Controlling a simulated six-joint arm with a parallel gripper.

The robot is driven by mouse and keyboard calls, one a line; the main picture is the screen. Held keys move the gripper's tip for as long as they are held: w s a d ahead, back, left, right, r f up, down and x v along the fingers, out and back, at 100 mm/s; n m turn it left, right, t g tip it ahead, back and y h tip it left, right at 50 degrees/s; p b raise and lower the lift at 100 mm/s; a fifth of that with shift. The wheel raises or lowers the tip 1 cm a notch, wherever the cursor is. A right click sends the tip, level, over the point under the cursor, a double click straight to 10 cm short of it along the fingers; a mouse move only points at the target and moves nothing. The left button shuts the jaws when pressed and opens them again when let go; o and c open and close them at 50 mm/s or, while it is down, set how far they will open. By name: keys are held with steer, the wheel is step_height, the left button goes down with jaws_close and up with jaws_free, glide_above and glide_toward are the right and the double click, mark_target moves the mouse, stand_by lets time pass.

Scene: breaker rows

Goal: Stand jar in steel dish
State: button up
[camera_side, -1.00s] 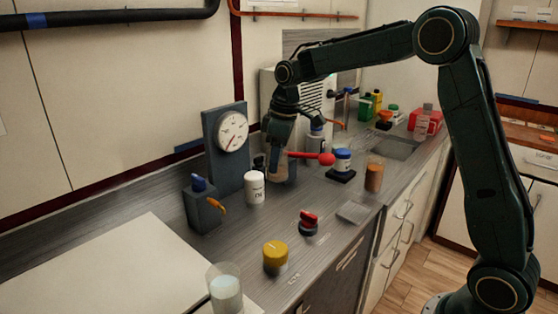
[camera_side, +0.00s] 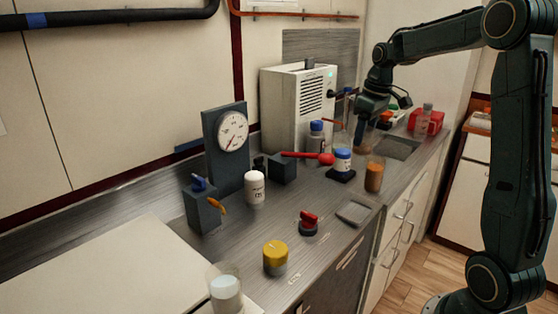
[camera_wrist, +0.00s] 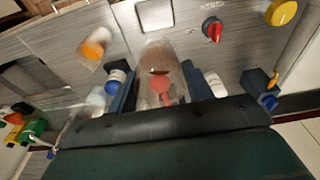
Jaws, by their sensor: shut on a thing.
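My gripper (camera_side: 364,128) is shut on a clear jar (camera_wrist: 160,60) with brownish contents. In the wrist view the jar is between the two dark fingers (camera_wrist: 158,88). In the side view the jar (camera_side: 361,147) hangs below my gripper, near the sink at the back of the counter, looking roughly upright; whether its base clears the counter I cannot tell. The steel dish (camera_side: 355,212) is a shallow square tray near the counter's front edge, apart from the jar. It looks empty, and it also shows at the top of the wrist view (camera_wrist: 155,15).
A red-knobbed lever (camera_side: 326,159) juts out nearby.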

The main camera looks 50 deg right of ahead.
mark_target(371, 154)
steer(key=shift+s+d, duration=0.1)
steer(key=shift+s, duration=0.05)
steer(key=shift+f, duration=0.1)
step_height(371, 154, down, 20)
steer(key=shift+r, duration=0.1)
stand_by(1.0)
steer(key=o, duration=1.1)
steer(key=r, duration=0.4)
steer(key=s+r, duration=0.1)
steer(key=r, duration=0.7)
steer(key=shift+s, duration=0.35)
